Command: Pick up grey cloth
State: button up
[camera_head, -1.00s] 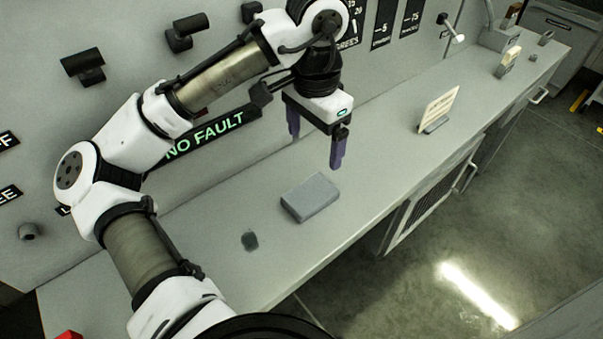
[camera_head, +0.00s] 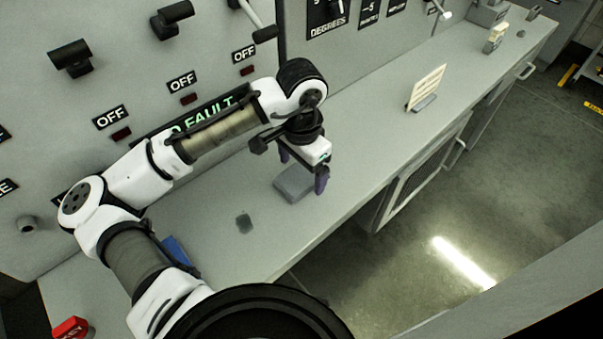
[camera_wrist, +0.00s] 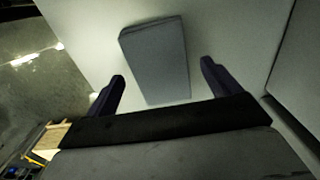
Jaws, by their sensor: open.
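The grey cloth (camera_head: 293,186) is a folded, block-like grey rectangle lying flat on the counter. My gripper (camera_head: 302,172) is open just above it in the head view, its purple fingers at either side, partly covering it. In the wrist view the cloth (camera_wrist: 157,62) lies ahead between the two dark fingers of my gripper (camera_wrist: 162,75). No contact with the cloth can be made out, and nothing is held.
The grey counter (camera_head: 350,140) runs along a panel with knobs and OFF labels. A sign on a stand (camera_head: 426,88) stands farther right. A blue object (camera_head: 176,251) and a red object (camera_head: 70,328) are near my arm.

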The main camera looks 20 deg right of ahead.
aim_at(301, 175)
jog(key=shift+f, duration=0.45)
jog(key=shift+c, duration=0.3)
jog(key=c, duration=1)
jog(key=shift+r, duration=0.1)
notch_tip(301, 175, up, 10)
jog(key=b, duration=0.1)
